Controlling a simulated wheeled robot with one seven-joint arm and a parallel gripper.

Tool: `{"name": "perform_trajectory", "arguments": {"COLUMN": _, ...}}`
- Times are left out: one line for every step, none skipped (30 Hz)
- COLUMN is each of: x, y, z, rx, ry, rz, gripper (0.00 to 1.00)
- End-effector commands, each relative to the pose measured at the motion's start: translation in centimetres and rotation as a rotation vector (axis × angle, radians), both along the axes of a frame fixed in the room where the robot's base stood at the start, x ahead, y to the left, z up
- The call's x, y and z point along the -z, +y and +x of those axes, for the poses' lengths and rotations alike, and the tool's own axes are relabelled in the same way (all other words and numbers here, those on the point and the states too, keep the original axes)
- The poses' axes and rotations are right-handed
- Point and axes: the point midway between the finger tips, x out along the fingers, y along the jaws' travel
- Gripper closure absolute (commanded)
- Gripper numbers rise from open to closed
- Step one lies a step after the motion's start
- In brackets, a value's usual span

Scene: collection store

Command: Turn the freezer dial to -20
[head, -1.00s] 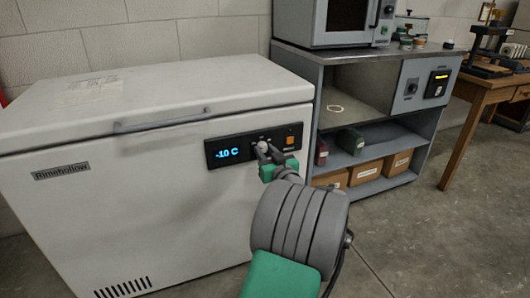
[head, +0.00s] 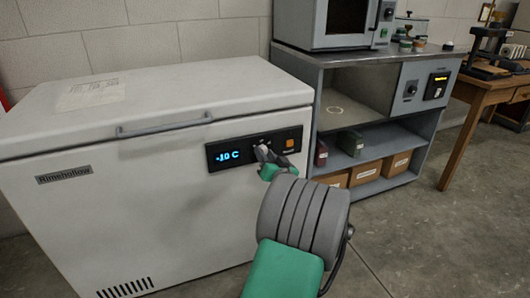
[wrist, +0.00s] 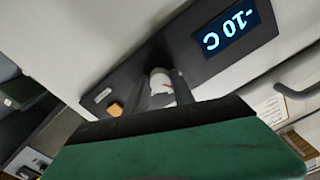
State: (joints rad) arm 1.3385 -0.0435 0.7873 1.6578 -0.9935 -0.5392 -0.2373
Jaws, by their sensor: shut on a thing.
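The white chest freezer (head: 150,200) has a black control panel (head: 215,165) on its front. Its blue display (head: 228,156) reads -10 C; in the wrist view the display (wrist: 226,29) appears upside down. The light-coloured dial (wrist: 161,82) with a red mark sits right of the display in the head view. My gripper (head: 262,151) is at the panel, its fingers (wrist: 160,90) shut on the dial, one on each side.
An orange button (head: 290,143) is just right of the dial. The freezer lid (head: 190,85) is closed, with a grey handle (head: 160,123) above the panel. A grey shelf bench (head: 380,135) stands to the right, with boxes on its shelves.

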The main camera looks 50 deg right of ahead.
Motion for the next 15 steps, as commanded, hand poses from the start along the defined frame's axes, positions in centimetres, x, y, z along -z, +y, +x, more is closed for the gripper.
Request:
{"name": "perform_trajectory", "arguments": {"x": -0.15, "y": 0.06, "z": 0.01, "rx": -0.001, "ry": -0.022, "rz": 0.042, "gripper": 1.00}}
{"name": "perform_trajectory", "arguments": {"x": -0.15, "y": 0.08, "z": 0.02, "rx": -0.001, "ry": -0.036, "rz": 0.067, "gripper": 1.00}}
{"name": "perform_trajectory", "arguments": {"x": -0.16, "y": 0.09, "z": 0.03, "rx": -0.002, "ry": -0.055, "rz": 0.100, "gripper": 1.00}}
{"name": "perform_trajectory", "arguments": {"x": -0.18, "y": 0.09, "z": 0.03, "rx": -0.002, "ry": -0.069, "rz": 0.123, "gripper": 1.00}}
{"name": "perform_trajectory", "arguments": {"x": -0.19, "y": 0.10, "z": 0.03, "rx": -0.002, "ry": -0.084, "rz": 0.148, "gripper": 1.00}}
{"name": "perform_trajectory", "arguments": {"x": -0.17, "y": 0.10, "z": 0.03, "rx": -0.002, "ry": -0.103, "rz": 0.181, "gripper": 1.00}}
{"name": "perform_trajectory", "arguments": {"x": -0.15, "y": 0.09, "z": 0.03, "rx": -0.001, "ry": -0.117, "rz": 0.204, "gripper": 1.00}}
{"name": "perform_trajectory", "arguments": {"x": -0.15, "y": 0.09, "z": 0.03, "rx": -0.001, "ry": -0.130, "rz": 0.226, "gripper": 1.00}}
{"name": "perform_trajectory", "arguments": {"x": -0.19, "y": 0.10, "z": 0.03, "rx": 0.000, "ry": -0.148, "rz": 0.256, "gripper": 1.00}}
{"name": "perform_trajectory", "arguments": {"x": -0.19, "y": 0.10, "z": 0.03, "rx": 0.000, "ry": -0.162, "rz": 0.278, "gripper": 1.00}}
{"name": "perform_trajectory", "arguments": {"x": -0.18, "y": 0.11, "z": 0.04, "rx": 0.000, "ry": -0.174, "rz": 0.299, "gripper": 1.00}}
{"name": "perform_trajectory", "arguments": {"x": -0.16, "y": 0.12, "z": 0.05, "rx": 0.000, "ry": -0.190, "rz": 0.327, "gripper": 1.00}}
{"name": "perform_trajectory", "arguments": {"x": -0.16, "y": 0.13, "z": 0.05, "rx": -0.001, "ry": -0.201, "rz": 0.347, "gripper": 1.00}}
{"name": "perform_trajectory", "arguments": {"x": -0.16, "y": 0.13, "z": 0.04, "rx": -0.002, "ry": -0.212, "rz": 0.364, "gripper": 1.00}}
{"name": "perform_trajectory", "arguments": {"x": -0.15, "y": 0.14, "z": 0.05, "rx": -0.001, "ry": -0.225, "rz": 0.387, "gripper": 1.00}}
